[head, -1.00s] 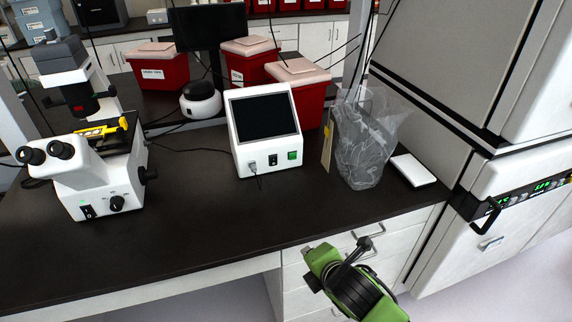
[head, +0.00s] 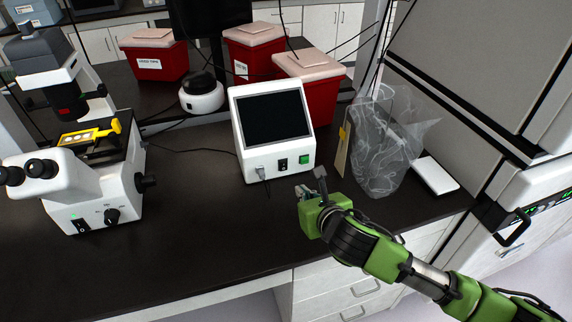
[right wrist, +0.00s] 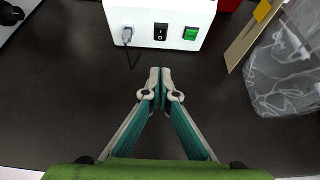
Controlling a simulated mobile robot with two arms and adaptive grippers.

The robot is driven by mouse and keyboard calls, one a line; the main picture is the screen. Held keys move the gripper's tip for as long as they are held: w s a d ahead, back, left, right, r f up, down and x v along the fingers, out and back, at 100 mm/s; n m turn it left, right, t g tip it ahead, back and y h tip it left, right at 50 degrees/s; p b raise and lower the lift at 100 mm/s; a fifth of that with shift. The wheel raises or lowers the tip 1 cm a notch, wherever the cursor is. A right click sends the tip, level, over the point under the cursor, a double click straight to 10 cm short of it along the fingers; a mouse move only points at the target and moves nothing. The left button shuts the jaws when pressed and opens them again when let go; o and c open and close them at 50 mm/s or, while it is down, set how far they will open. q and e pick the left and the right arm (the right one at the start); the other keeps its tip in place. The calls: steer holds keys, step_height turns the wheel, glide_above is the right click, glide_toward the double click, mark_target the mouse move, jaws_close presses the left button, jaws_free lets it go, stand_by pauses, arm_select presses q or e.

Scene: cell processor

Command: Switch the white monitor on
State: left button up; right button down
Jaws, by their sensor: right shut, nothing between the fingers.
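The white monitor (head: 274,130) stands on the black bench with a dark screen. Its lower front has a plugged-in cable, a black rocker switch (head: 283,164) and a green button (head: 304,160). The right wrist view also shows the black switch (right wrist: 161,32) and the green button (right wrist: 191,34) at the top. My right gripper (head: 304,192) is over the bench just in front of the monitor, apart from it. In the right wrist view its fingertips (right wrist: 160,72) are together and empty, below the switch. My left gripper is not in view.
A clear plastic bag (head: 385,150) and an upright tan card (head: 343,150) stand right of the monitor. A white flat box (head: 435,176) lies farther right. A microscope (head: 75,165) is at left. Red bins (head: 308,88) stand behind. The bench left of my gripper is clear.

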steer(key=p, duration=0.2)
glide_toward(284, 166)
steer(key=f, duration=0.2)
steer(key=w+f, duration=0.1)
steer(key=shift+a+f, duration=0.2)
steer(key=shift+f, duration=0.2)
steer(key=shift+w+a+r, duration=0.2)
steer(key=shift+w, duration=0.35)
steer(key=shift+w+a+r, duration=0.15)
steer(key=shift+w+r, duration=0.05)
steer(key=shift+w, duration=0.3)
steer(key=shift+w+a+r+p, duration=0.15)
steer(key=shift+w+p, duration=0.1)
steer(key=shift+w, duration=0.2)
steer(key=shift+w+a+p, duration=0.15)
steer(key=shift+w+p, duration=0.05)
steer(key=shift+w, duration=0.2)
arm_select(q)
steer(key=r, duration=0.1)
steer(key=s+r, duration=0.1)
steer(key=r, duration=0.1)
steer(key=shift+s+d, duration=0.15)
